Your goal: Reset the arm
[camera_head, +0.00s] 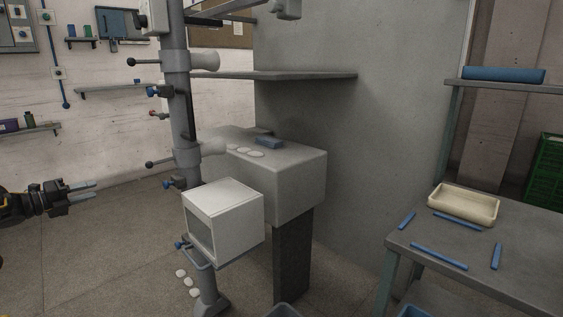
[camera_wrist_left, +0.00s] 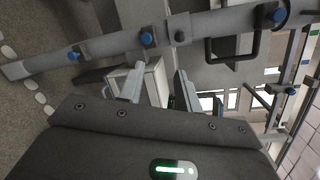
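My left gripper (camera_head: 92,189) is at the left edge of the head view, pointing right, to the left of the cone winder's grey post (camera_head: 181,120). Its fingers are apart with nothing between them. In the left wrist view the two fingers of the left gripper (camera_wrist_left: 160,82) are spread, with the post (camera_wrist_left: 110,44) and a white box beyond them. The post carries pale cones (camera_head: 204,61) and dark-knobbed levers. My right gripper does not show in either view.
A white box (camera_head: 236,205) hangs low on the post, before a grey block (camera_head: 297,185) on a dark leg. Pale discs lie on the floor (camera_head: 187,284). At right, a grey table (camera_head: 525,245) holds a cream tray (camera_head: 464,206) and several blue bars. Floor between gripper and post looks clear.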

